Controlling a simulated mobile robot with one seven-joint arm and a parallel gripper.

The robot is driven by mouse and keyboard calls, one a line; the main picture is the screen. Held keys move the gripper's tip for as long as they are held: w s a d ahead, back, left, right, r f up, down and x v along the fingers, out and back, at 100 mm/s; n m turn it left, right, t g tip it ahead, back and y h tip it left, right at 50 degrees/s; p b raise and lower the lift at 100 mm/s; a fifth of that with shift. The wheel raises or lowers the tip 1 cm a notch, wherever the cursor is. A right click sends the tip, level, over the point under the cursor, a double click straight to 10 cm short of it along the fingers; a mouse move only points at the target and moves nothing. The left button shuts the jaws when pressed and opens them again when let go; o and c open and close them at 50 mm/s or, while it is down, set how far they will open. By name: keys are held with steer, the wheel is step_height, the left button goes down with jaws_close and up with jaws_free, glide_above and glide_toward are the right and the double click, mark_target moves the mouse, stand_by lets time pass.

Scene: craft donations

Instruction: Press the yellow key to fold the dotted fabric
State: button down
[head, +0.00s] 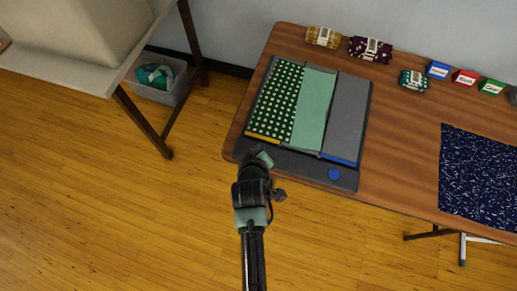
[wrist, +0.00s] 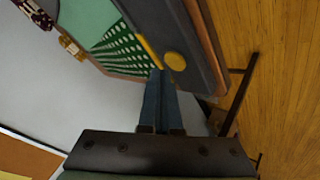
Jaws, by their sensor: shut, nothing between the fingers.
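The dotted fabric (head: 274,100), dark green with white dots, lies on the left panel of a grey folding board (head: 346,115) on the table. A plain light green stretch (head: 315,108) lies beside it on the middle panel. A yellow strip (head: 262,137) edges the left panel. The round yellow key (wrist: 175,61) shows in the wrist view on the board's front bar; my arm hides it in the head view. My gripper (wrist: 160,73) is shut and empty, its tips appearing close to the key; I cannot tell whether they touch. The dotted fabric also shows in the wrist view (wrist: 122,50).
A blue key (head: 334,174) sits at the bar's right, below a blue strip (head: 339,160). Fabric bundles (head: 370,49) and small labelled boxes (head: 438,70) line the wooden table's (head: 402,140) back. Navy fabric (head: 482,178) lies at right. A bin (head: 160,80) stands at left.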

steer(key=shift+f, duration=0.35)
